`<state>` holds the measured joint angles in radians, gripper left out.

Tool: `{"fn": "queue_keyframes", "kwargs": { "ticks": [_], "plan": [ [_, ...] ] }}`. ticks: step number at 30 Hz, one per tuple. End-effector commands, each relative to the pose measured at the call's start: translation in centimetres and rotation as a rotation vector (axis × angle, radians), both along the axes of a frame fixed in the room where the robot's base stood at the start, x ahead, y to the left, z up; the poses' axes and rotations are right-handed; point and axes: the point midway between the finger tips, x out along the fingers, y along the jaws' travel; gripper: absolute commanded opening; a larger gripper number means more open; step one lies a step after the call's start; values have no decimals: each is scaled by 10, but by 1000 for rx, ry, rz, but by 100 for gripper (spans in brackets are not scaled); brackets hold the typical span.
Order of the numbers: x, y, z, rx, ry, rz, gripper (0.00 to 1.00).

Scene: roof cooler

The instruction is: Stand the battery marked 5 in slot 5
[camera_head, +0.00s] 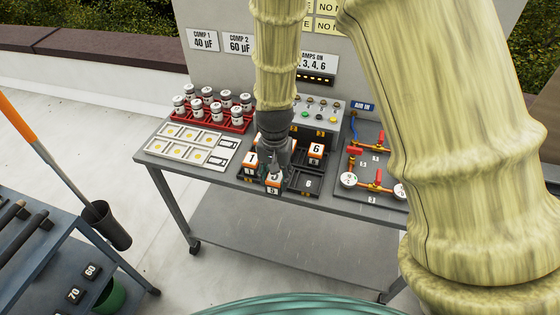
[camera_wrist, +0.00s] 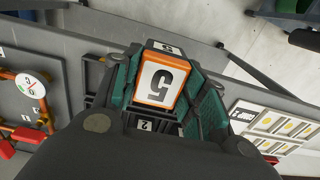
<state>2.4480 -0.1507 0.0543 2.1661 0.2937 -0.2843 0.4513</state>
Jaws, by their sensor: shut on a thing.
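The battery marked 5 (camera_wrist: 163,82) is an orange block with a white label. My gripper (camera_wrist: 160,95) is shut on it, with green finger pads on both sides of it in the wrist view. In the head view my gripper (camera_head: 274,172) points down over the front of the black slot rack (camera_head: 300,193), and the battery (camera_head: 273,178) shows at its tip. The battery is above or at the front middle slot, where a 5 label shows just below; I cannot tell how deep it sits. The slot marked 6 (camera_head: 308,184) beside it looks empty.
Battery 1 (camera_head: 251,160) and battery 6 (camera_head: 316,151) stand in the rack close to my gripper. A control box (camera_head: 320,112) is behind. A gauge panel (camera_head: 372,170) is to the right. A red rack of canisters (camera_head: 213,118) and a white tray (camera_head: 190,143) are to the left.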

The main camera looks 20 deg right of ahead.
Motion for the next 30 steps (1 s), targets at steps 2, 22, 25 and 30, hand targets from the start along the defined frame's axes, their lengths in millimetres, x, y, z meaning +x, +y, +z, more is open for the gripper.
{"fn": "queue_keyframes", "kwargs": {
  "ticks": [2, 22, 25, 30],
  "plan": [
    [16, -8, 2, 0, 0, -1, 8],
    [76, -38, -16, -1, 2, 1, 8],
    [76, -38, -26, 0, 1, 1, 8],
    [76, -38, -39, 0, 1, 1, 8]
  ]
}}
